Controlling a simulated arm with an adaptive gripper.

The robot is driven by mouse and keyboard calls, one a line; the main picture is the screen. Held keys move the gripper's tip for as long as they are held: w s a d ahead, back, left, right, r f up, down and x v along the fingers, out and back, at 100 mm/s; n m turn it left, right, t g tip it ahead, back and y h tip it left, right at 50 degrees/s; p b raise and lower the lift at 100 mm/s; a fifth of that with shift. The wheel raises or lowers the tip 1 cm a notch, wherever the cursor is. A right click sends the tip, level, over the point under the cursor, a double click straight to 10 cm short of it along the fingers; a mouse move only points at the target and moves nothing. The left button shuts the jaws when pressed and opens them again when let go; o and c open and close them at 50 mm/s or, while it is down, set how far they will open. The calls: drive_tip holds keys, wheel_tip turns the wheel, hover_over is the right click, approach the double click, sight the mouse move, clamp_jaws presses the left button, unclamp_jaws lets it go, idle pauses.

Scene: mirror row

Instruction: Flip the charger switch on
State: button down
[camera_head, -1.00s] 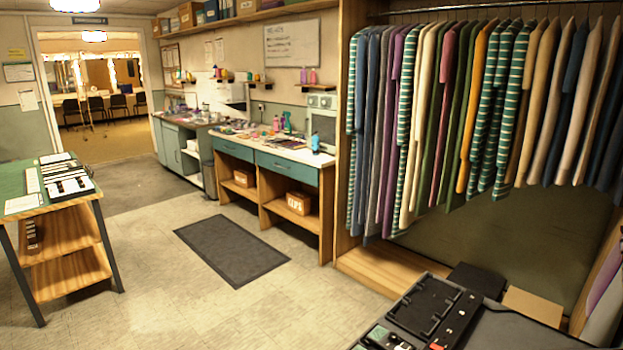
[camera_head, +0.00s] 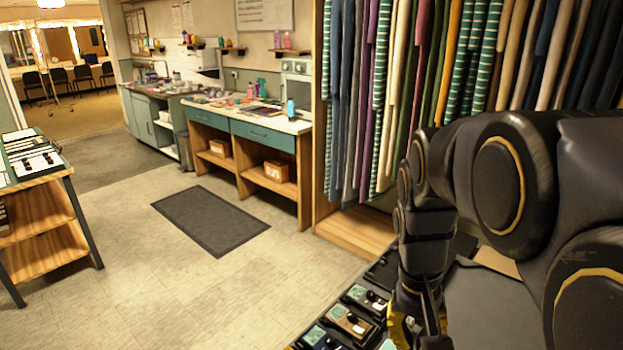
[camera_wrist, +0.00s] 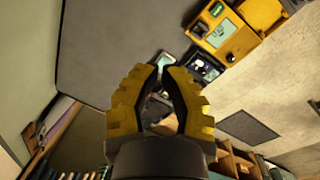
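Several small devices with green panels and dark knobs lie on a dark surface at the bottom of the head view. One is a tan device (camera_head: 350,320). In the wrist view a yellow unit (camera_wrist: 226,38) with a green panel and a black knob shows beyond the fingertips to the upper right, and a dark device (camera_wrist: 205,68) is next to it. I cannot tell which part is the charger switch. My gripper (camera_wrist: 162,68) has yellow fingers whose tips are close together, with nothing visible held. In the head view it is at the lower middle, beside the devices, partly hidden.
A grey flat surface (camera_wrist: 105,50) lies beside the devices. Hanging clothes (camera_head: 400,100) fill a rack behind my arm. A dark mat (camera_head: 210,220) lies on the open floor. A side table (camera_head: 40,225) stands at the left, and a teal counter (camera_head: 255,135) at the back.

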drive_tip(key=w+d+f+m+t, duration=0.1)
drive_tip(key=w+d+f, duration=0.3)
drive_tip(key=w, duration=0.6)
drive_tip(key=w+d+f+m+h, duration=0.1)
drive_tip(key=w+d+f, duration=0.4)
drive_tip(key=w, duration=0.5)
drive_tip(key=w+d+f+m+t, duration=0.1)
drive_tip(key=w+d+f+m, duration=0.2)
drive_tip(key=w, duration=0.7)
wheel_tip(320, 180, down, 3)
drive_tip(key=shift+d+r+m+t+h, duration=0.1)
drive_tip(key=shift+d+m+t+h, duration=0.2)
drive_tip(key=shift+d, duration=0.65)
drive_tip(key=x, duration=0.8)
drive_tip(key=s+x, duration=0.1)
drive_tip(key=x, duration=0.4)
drive_tip(key=shift+a, duration=0.2)
drive_tip(key=shift+f, duration=0.65)
drive_tip(key=shift+s+f, duration=0.1)
